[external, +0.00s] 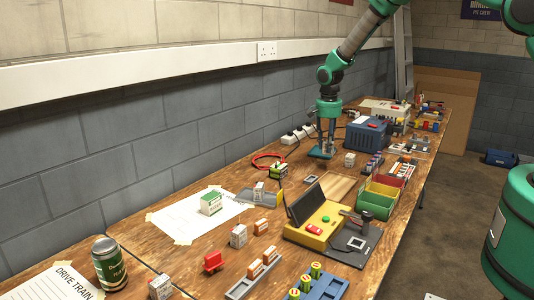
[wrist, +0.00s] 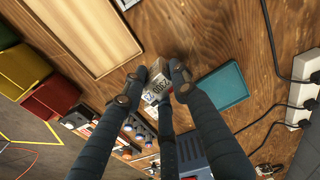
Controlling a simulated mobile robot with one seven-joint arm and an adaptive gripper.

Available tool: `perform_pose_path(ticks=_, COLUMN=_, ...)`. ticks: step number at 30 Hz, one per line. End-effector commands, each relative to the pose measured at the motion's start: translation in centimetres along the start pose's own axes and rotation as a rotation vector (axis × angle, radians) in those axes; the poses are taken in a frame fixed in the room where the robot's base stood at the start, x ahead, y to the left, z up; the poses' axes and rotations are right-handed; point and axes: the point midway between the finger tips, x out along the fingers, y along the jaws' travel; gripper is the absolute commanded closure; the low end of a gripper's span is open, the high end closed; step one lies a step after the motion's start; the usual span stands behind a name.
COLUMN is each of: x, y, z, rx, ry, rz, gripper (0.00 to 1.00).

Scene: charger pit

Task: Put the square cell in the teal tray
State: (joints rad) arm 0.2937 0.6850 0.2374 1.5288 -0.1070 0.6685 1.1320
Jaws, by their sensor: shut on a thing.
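My gripper (wrist: 154,90) is shut on the square cell (wrist: 156,86), a small pale and brown block with dark print on it, seen between the fingertips in the wrist view. The teal tray (wrist: 221,87) lies flat and empty on the bench, just right of the fingertips there. In the external view my gripper (external: 326,150) points down over the far part of the bench, in front of the tray area. The held cell is not clear between the fingers there. A small pale block (external: 349,160) shows just right of the gripper; I cannot tell whether it is the cell.
Red, yellow and green bins (external: 376,211) and a wooden board (external: 336,187) lie on the near side. A blue case (external: 366,136) stands beyond the gripper. A power strip (wrist: 300,92) with cables runs along the wall side. A row of round cells (wrist: 137,130) is close by.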

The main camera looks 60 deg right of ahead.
Motion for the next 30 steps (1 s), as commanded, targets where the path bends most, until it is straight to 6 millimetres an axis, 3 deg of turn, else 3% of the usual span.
perform_pose_path(ticks=1, x=-0.1, y=1.4, z=-1.4, rx=0.041, ry=-0.009, rz=0.004, gripper=1.00)
perform_pose_path(ticks=6, x=0.2, y=5.4, z=-4.7, rx=0.163, ry=-0.040, rz=0.010, gripper=1.00)
perform_pose_path(ticks=12, x=0.4, y=8.5, z=-7.0, rx=0.259, ry=-0.063, rz=0.012, gripper=1.00)
perform_pose_path(ticks=18, x=0.6, y=9.6, z=-7.7, rx=0.294, ry=-0.072, rz=0.012, gripper=1.00)
perform_pose_path(ticks=30, x=0.6, y=9.6, z=-7.8, rx=0.295, ry=-0.073, rz=0.012, gripper=1.00)
